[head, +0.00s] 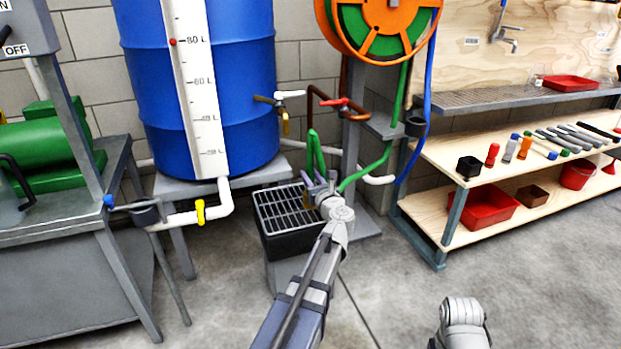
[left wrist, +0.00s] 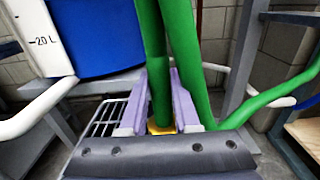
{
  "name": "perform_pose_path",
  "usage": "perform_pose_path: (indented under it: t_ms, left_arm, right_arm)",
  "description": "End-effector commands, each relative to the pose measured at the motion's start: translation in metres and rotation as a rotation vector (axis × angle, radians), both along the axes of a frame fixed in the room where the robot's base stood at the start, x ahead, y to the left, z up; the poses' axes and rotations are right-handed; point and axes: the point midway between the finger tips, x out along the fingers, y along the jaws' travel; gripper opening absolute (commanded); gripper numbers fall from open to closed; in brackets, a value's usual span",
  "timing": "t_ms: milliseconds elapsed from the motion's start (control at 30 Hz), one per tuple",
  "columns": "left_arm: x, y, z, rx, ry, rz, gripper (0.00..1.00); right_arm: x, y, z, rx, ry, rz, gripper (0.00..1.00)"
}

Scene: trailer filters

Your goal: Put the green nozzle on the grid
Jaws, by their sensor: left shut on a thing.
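The green nozzle (head: 311,145) is the end of a green hose and stands upright above my left gripper in the head view. My left gripper (head: 315,180) is shut on it. In the left wrist view, the green nozzle (left wrist: 158,90) runs down between the two purple fingers of the left gripper (left wrist: 171,98), with a yellow-orange part low between them. The grid (head: 276,222) is a slatted grate on a black box, just left of and below the gripper; it also shows in the left wrist view (left wrist: 98,122). My right gripper is out of view.
A blue barrel (head: 245,95) with taps and a white pipe stands behind on the left. An orange hose reel (head: 340,35) hangs above, its green hose looping down on the right. A wooden shelf (head: 440,160) with tools stands right. Open floor lies in front.

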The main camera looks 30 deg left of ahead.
Motion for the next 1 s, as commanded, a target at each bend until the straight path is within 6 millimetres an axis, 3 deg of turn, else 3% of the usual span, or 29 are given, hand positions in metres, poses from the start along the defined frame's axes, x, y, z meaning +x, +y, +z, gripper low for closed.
perform_pose_path:
  t_ms: [67,100,333,667,1000]
  left_arm:
    - [0.0,0.0,-0.004,0.001,0.0,0.0,0.0]
    - [0.0,0.0,-0.002,0.0,0.0,0.0,0.34]
    - [0.0,0.0,-0.002,0.0,0.0,0.0,0.6]
    - [0.0,0.0,0.004,0.0,0.0,0.0,0.6]
    - [-0.045,-0.05,0.001,0.0,0.0,-0.003,0.6]
  right_arm:
    - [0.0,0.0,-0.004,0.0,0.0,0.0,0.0]
    - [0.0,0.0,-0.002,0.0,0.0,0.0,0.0]
    - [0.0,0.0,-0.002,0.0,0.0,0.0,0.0]
    - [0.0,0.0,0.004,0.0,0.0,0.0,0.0]
    - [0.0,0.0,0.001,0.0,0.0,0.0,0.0]
